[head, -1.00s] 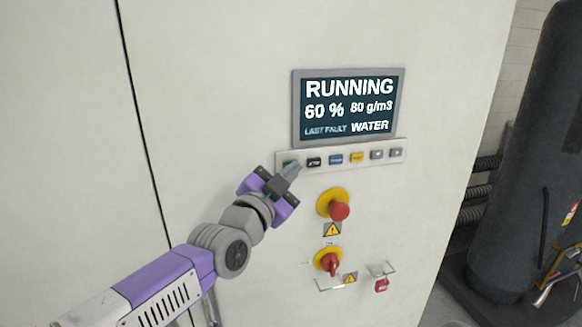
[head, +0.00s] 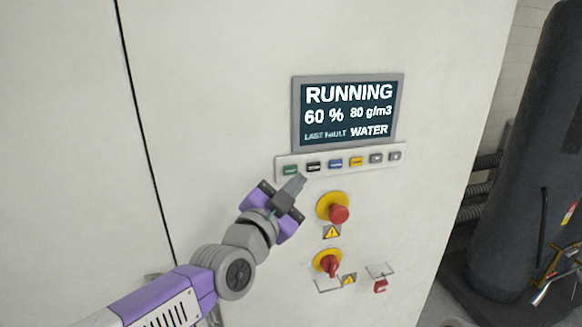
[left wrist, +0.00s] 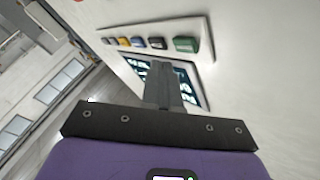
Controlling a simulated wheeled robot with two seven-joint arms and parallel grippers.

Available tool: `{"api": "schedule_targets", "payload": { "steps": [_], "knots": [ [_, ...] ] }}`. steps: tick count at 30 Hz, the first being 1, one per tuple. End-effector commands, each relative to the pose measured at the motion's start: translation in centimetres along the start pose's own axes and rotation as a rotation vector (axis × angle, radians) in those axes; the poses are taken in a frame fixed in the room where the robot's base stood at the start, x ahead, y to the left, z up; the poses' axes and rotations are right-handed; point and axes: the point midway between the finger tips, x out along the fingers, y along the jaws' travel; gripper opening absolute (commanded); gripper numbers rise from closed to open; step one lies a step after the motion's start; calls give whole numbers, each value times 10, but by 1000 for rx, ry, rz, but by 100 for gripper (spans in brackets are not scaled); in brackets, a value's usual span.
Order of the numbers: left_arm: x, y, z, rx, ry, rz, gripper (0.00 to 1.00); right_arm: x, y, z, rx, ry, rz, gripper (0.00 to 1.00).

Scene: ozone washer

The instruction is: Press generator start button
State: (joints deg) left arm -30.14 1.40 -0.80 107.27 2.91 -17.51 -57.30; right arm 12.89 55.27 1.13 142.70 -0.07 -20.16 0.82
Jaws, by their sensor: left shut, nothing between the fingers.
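The green start button (head: 290,170) is at the left end of the button strip (head: 340,169) below the display. It also shows in the left wrist view (left wrist: 186,44) at the right end of the row; its label is too small to read. In the left wrist view the shut fingers (left wrist: 163,64) overlap the display. The display (head: 348,110) reads RUNNING, 60 %, 80 g/m3, LAST FAULT WATER. My right gripper is not in view.
Black, blue, yellow and grey buttons sit right of the green one. Below are a red emergency stop (head: 338,214) on a yellow ring, a red rotary switch (head: 328,264) and a red padlock (head: 380,286). A dark tank (head: 520,150) stands at the right.

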Motion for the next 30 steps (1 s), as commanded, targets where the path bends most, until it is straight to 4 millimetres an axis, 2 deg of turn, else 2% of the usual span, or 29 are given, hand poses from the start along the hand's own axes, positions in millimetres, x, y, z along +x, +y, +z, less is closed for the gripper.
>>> {"api": "schedule_targets", "payload": {
  "steps": [3,10,30],
  "knots": [
    [-9,4,-10,1,0,1,0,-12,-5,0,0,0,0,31],
    [-23,15,-19,0,0,0,0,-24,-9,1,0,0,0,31],
    [-26,18,-19,1,-1,-1,0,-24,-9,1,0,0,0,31]
  ]
}}
